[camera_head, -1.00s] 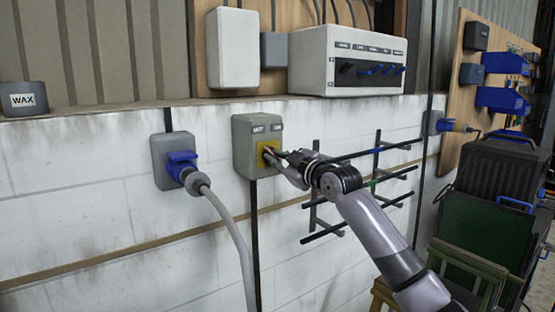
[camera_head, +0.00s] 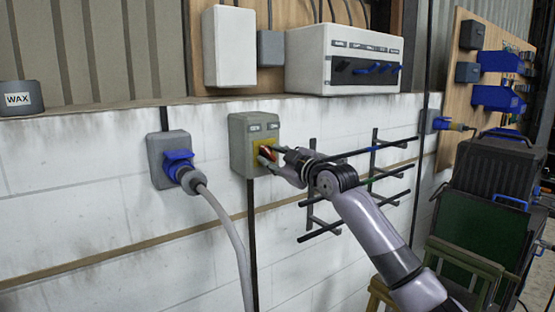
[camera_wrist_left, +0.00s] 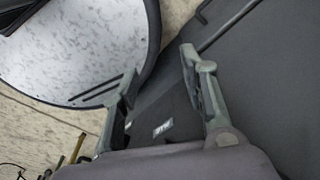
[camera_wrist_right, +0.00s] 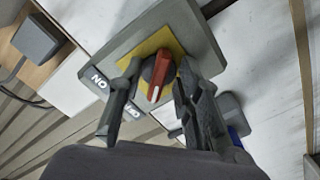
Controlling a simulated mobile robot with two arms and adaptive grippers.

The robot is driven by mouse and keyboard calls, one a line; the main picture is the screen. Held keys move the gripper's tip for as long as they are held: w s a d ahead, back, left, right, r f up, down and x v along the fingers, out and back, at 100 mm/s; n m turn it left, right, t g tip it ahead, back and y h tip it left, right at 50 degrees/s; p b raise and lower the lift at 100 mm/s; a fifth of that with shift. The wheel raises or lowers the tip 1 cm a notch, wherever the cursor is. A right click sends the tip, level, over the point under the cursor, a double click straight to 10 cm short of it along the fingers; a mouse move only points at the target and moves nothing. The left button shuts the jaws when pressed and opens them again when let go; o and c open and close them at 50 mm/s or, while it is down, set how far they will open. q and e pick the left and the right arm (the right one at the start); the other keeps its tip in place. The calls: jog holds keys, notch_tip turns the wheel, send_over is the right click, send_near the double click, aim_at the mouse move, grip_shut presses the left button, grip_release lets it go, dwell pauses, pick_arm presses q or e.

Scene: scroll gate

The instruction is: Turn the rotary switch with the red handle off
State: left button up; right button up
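The rotary switch's red handle (camera_wrist_right: 159,76) has a white line and sits on a yellow plate on a grey box (camera_head: 238,145) on the wall. In the head view the red handle (camera_head: 267,153) is partly hidden by my right gripper (camera_head: 266,158). In the right wrist view my right gripper (camera_wrist_right: 157,72) is open, with one finger on each side of the handle. The right finger looks close to the handle; I cannot tell if it touches. My left gripper (camera_wrist_left: 158,68) is open and empty, and is out of the head view.
A blue plug (camera_head: 180,165) with a grey cable hangs left of the switch. A rack of rods (camera_head: 365,180) is on the wall behind my right arm. A white panel (camera_head: 340,60) and a white box (camera_head: 229,45) are above. Dark cases (camera_head: 490,175) stand at the right.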

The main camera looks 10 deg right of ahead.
jog(key=v, duration=1.2)
jog(key=shift+f, duration=0.1)
